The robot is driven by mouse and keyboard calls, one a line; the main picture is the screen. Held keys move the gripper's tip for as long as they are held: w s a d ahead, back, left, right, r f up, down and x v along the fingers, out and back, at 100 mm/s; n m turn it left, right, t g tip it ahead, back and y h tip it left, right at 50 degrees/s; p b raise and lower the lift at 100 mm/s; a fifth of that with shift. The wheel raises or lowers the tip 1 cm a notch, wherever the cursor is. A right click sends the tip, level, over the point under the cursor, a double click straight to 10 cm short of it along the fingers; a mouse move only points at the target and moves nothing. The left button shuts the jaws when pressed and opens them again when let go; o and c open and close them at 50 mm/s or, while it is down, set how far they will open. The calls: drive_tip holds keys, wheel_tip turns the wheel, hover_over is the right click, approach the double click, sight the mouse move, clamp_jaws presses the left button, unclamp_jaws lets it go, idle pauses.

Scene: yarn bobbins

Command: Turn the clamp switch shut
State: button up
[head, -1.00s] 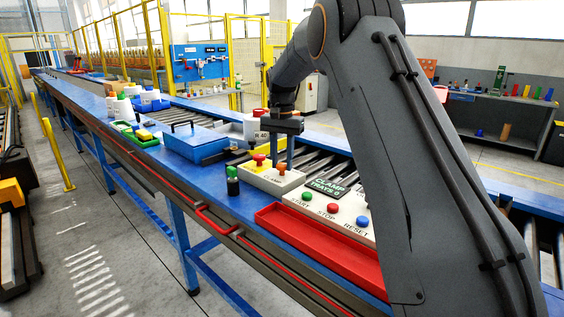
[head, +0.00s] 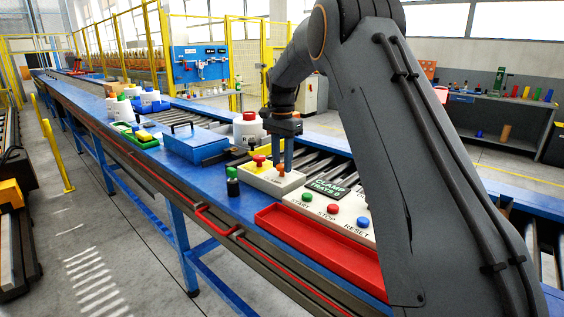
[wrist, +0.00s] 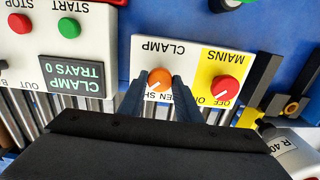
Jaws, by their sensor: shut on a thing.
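The clamp switch is an orange round knob (wrist: 159,79) on the white half of a small panel in the wrist view, under the word CLAMP. It also shows low beside my fingers in the head view (head: 280,170). My gripper (wrist: 159,88) is shut on the knob, with one dark finger on each side. A pale mark shows on the knob, slanting to the lower left in the wrist view. The OPEN and SHUT lettering is partly covered by the fingers. My gripper points straight down in the head view (head: 285,168).
A red MAINS knob (wrist: 226,89) sits on the yellow half beside the clamp switch. A control box with START, STOP and RESET buttons (head: 333,209) and a CLAMP TRAYS 0 display (wrist: 70,84) is close by.

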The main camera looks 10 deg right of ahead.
sight(282, 165)
drive_tip(key=shift+d+r, duration=0.1)
drive_tip(key=shift+r, duration=0.05)
drive_tip(key=o, duration=1.1)
drive_tip(key=shift+c, duration=0.2)
wheel_tip(282, 165, up, 8)
drive_tip(key=shift+f+b, duration=0.25)
drive_tip(key=shift+b, duration=1)
drive_tip(key=shift+r, duration=0.1)
